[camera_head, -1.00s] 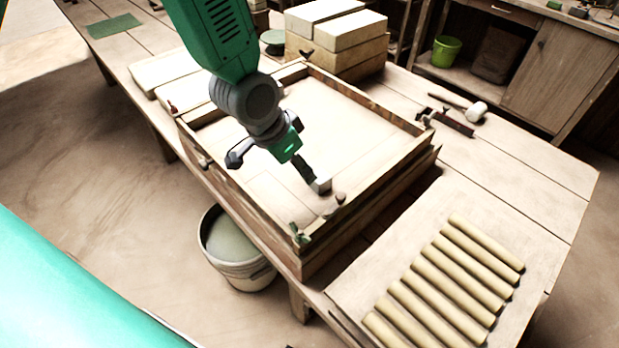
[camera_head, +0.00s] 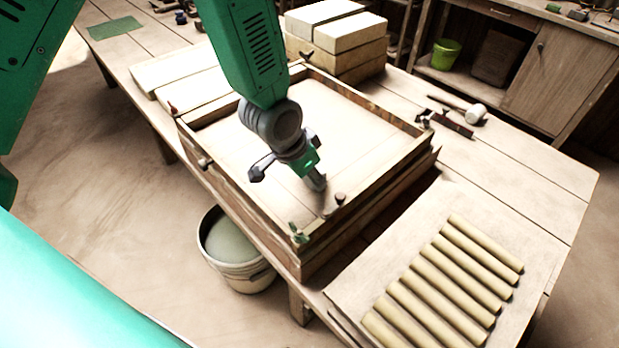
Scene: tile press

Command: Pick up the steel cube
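My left gripper (camera_head: 316,182) reaches down from the top into a shallow wooden frame (camera_head: 247,188) on the workbench. Its dark fingers are low over the frame's pale floor, near the front right corner. The steel cube, a small grey block, is now mostly or wholly hidden by the fingers there. I cannot tell whether the fingers are around it, touching it or beside it, nor whether they are open or shut. My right gripper is not in view.
The frame's raised walls surround the gripper, with a small knob (camera_head: 340,198) close by. A board with several pale rollers (camera_head: 440,290) lies at the front right. Pale blocks (camera_head: 350,32) are stacked behind. A mallet (camera_head: 474,113) lies right; a bucket (camera_head: 236,262) stands below.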

